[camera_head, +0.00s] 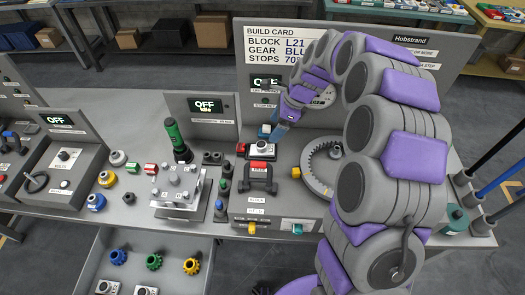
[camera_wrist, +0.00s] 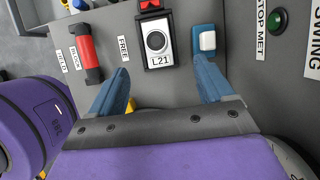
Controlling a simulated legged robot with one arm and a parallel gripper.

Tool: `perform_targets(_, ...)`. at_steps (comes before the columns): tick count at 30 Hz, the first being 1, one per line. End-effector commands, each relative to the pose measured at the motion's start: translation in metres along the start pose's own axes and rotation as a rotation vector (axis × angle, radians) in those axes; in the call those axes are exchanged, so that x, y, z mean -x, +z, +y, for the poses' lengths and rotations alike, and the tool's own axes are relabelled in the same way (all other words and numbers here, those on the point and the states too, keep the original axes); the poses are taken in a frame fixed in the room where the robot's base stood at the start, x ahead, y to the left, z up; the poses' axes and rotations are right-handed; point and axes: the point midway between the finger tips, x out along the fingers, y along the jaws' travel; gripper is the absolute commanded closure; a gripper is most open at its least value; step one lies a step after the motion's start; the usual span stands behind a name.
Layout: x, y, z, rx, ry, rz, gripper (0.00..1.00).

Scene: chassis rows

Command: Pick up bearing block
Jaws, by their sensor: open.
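The bearing block (camera_wrist: 157,42) is a dark-framed block with a light face, a round dark bore and the label L21. It sits in a station on the bench, and the head view also shows it (camera_head: 262,148). My gripper (camera_wrist: 165,78) has its two blue fingers spread wide, with nothing between the tips. In the wrist view the block lies just beyond the fingertips, roughly centred between them. In the head view my gripper (camera_head: 281,131) comes down just behind and right of the block. I cannot tell how high it is above it.
A red-gripped lever (camera_wrist: 87,54) stands beside the block, and a blue and white piece (camera_wrist: 206,40) is on its other side. A ring gear (camera_head: 322,165) lies to the right. A grey fixture (camera_head: 180,190) is left. An open drawer (camera_head: 180,245) below holds gears and other blocks.

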Motion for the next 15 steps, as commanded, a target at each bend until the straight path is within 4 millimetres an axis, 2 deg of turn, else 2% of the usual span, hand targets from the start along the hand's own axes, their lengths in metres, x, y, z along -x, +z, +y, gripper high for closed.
perform_targets(1,-0.013,0.0,0.001,0.002,0.005,0.0,0.19)
perform_targets(6,-0.042,0.0,0.002,0.001,0.006,0.001,0.19)
perform_targets(15,-0.058,0.0,0.002,0.001,0.005,0.0,0.19)
